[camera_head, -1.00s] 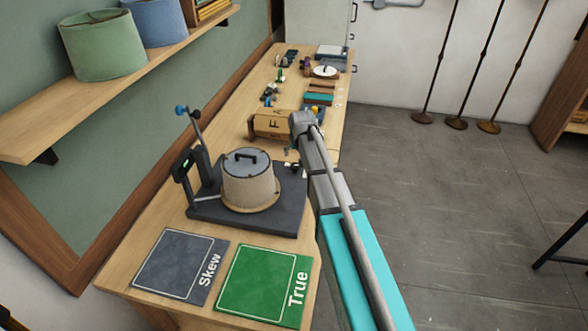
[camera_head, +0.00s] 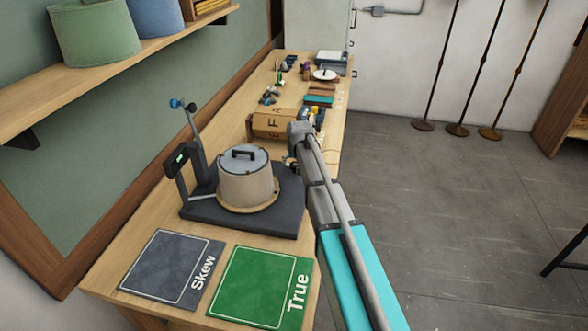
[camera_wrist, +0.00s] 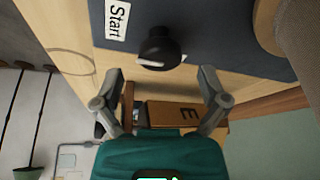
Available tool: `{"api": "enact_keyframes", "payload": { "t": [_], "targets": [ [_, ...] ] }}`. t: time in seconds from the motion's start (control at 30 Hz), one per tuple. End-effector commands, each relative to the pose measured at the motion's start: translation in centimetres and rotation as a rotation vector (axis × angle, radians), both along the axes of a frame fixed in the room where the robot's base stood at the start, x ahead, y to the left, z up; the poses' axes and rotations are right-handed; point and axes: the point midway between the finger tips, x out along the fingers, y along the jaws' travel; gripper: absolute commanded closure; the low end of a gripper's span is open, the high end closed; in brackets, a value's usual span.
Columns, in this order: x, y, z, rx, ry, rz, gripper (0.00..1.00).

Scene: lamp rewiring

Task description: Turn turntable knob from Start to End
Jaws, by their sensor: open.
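In the head view the turntable base (camera_head: 270,222) carries a pale drum-shaped shade (camera_head: 246,186) with a black handle on top.
A gauge post (camera_head: 200,150) stands at the base's left. Grey "Skew" (camera_head: 165,265) and green "True" (camera_head: 255,285) mats lie in front. A cardboard box (camera_head: 270,125) and small parts are behind. Open floor is right of the bench.

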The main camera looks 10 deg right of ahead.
Motion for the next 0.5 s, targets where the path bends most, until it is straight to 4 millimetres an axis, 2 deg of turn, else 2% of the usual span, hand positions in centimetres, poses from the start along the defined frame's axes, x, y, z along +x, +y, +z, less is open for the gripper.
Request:
{"api": "enact_keyframes", "payload": {
  "t": [0.03,0.2,0.5],
  "targets": [
    [0.2,0.0,-0.7,0.000,0.000,0.000,0.07],
    [0.6,0.0,-1.4,0.000,0.000,0.000,0.07],
    [0.7,0.1,-1.7,0.000,0.000,0.001,0.07]
  ]
}}
